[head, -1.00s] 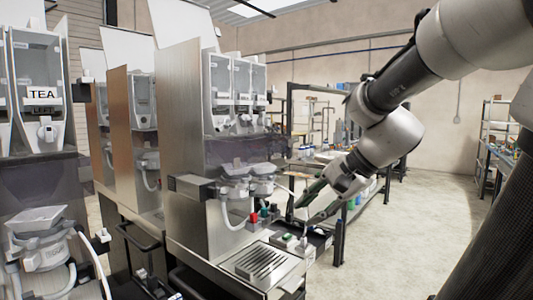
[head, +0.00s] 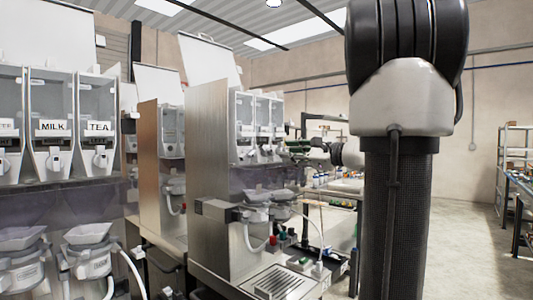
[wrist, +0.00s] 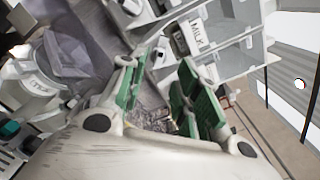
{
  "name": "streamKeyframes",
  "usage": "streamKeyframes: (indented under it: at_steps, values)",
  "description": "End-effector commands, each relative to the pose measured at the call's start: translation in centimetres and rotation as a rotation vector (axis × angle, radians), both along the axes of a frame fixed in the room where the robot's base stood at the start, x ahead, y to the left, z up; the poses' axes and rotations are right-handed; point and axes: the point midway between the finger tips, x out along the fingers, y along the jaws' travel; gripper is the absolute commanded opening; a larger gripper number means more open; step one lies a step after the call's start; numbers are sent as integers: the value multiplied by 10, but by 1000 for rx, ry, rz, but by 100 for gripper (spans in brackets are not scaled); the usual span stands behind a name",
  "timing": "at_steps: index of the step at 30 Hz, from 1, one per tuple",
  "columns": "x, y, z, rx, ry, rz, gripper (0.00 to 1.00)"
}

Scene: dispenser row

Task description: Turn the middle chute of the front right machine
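The front right machine (head: 208,170) has a steel side panel. Three clear canisters with white chutes face right on its upper front. The middle canister (head: 264,128) has its chute (head: 266,151) below it; the chute's angle is too small to tell. My gripper (head: 297,147) is just right of the chutes at about their height, partly blending with the background. In the wrist view my gripper (wrist: 158,92) is open, its green-padded fingers apart with nothing held. A canister labelled MILK (wrist: 196,36) lies beyond the fingertips, tilted in the picture.
White mixing bowls (head: 262,196) sit below the canisters, above a drip tray (head: 275,281). Another machine (head: 60,125) with MILK and TEA canisters stands at left. A shelf (head: 515,145) is at far right. Open floor (head: 450,250) lies to the right.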

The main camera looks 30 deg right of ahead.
Motion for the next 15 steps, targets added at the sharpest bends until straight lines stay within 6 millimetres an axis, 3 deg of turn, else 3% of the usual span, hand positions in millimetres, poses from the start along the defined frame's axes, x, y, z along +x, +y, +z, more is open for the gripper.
streamKeyframes:
  at_steps: [6,15]
  values:
    - [45,18,-1,1,3,5,32]
    - [79,30,-1,-1,2,1,32]
